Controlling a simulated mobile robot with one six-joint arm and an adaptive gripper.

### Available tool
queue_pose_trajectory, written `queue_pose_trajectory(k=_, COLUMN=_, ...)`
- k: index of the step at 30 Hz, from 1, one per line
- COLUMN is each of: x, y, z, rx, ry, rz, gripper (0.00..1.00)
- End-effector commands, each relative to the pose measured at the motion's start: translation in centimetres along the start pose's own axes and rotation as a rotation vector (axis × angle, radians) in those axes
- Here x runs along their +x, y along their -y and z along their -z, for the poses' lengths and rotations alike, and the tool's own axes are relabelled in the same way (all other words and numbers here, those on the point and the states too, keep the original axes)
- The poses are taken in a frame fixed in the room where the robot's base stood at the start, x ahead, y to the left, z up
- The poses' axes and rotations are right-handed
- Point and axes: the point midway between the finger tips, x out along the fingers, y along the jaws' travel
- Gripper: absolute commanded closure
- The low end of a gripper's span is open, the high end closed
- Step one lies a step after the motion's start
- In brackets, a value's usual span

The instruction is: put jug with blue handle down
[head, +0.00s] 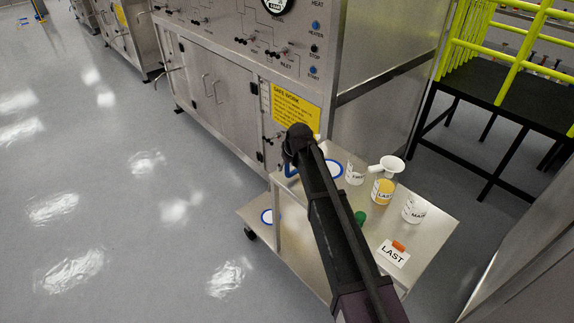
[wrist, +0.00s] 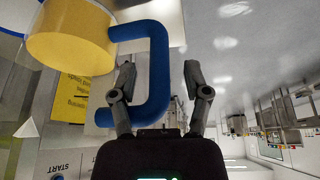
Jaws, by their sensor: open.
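The jug with the blue handle (wrist: 70,38) fills the upper left of the wrist view and holds yellow liquid. Its blue handle (wrist: 158,70) lies between the two fingers of my gripper (wrist: 160,68), which stand apart with a gap on the far side. In the head view a bit of the blue handle (head: 290,171) shows beside my arm at the far left corner of the steel cart (head: 437,228). The jug's body is mostly hidden there behind my arm. I cannot see whether its base touches the cart top.
On the cart top are a blue-rimmed white disc (head: 334,168), a FIRST beaker (head: 355,174), a yellow-filled beaker (head: 383,190) with a white funnel (head: 390,164), a MAIN beaker (head: 414,211) and a LAST card (head: 392,254). A steel control cabinet (head: 230,85) stands close behind.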

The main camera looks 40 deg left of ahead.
Motion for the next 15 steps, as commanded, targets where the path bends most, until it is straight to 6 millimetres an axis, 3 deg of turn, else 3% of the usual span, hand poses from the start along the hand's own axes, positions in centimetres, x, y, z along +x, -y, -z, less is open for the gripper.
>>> queue_pose_trajectory(k=15, x=-4.5, y=0.0, z=0.1, rx=0.000, ry=0.000, rz=0.000, gripper=0.38)
